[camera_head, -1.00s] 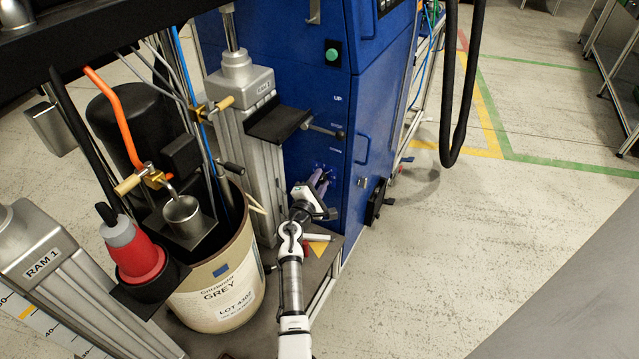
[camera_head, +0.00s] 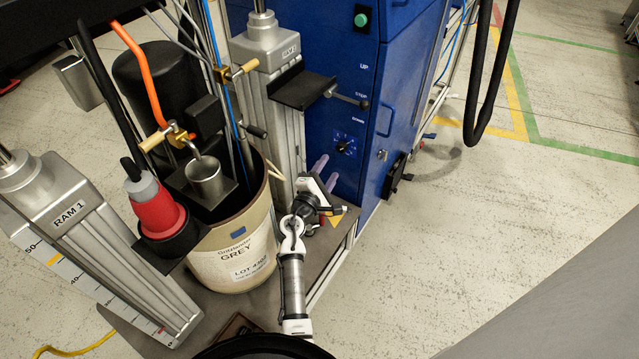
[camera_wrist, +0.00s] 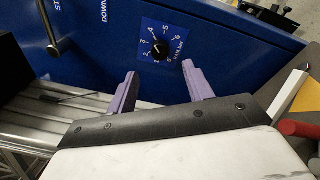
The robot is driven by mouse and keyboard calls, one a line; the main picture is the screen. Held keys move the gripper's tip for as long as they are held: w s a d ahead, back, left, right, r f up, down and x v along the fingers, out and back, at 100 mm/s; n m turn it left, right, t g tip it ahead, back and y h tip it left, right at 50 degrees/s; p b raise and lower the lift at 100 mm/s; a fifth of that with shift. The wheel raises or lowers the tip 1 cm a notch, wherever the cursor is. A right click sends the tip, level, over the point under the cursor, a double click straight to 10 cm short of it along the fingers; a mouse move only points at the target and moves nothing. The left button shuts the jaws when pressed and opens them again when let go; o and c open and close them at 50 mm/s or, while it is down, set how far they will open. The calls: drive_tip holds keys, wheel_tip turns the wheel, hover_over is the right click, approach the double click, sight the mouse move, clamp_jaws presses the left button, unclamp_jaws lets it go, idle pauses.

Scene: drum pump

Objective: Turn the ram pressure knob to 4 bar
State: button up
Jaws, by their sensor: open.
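The ram pressure knob (camera_head: 343,146) is a small black knob on a blue dial plate, low on the blue cabinet. In the wrist view the knob (camera_wrist: 160,50) sits amid white numbers, with "RAM bar" lettering on the plate. A pale mark on it seems to point up and left, towards the 3 to 4 side, but it is too small to read surely. My gripper (camera_head: 326,172) is below and in front of the knob, apart from it. In the wrist view its purple fingers (camera_wrist: 160,69) are spread wide, empty, one to each side below the dial.
The RAM 2 column (camera_head: 282,100) with a dark shelf (camera_head: 301,91) stands left of the knob. A lever (camera_head: 346,98) sticks out above it, beside the UP, STOP and DOWN labels. The floor at the right is clear.

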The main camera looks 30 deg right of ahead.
drive_tip(key=v, duration=0.5)
idle(0.4)
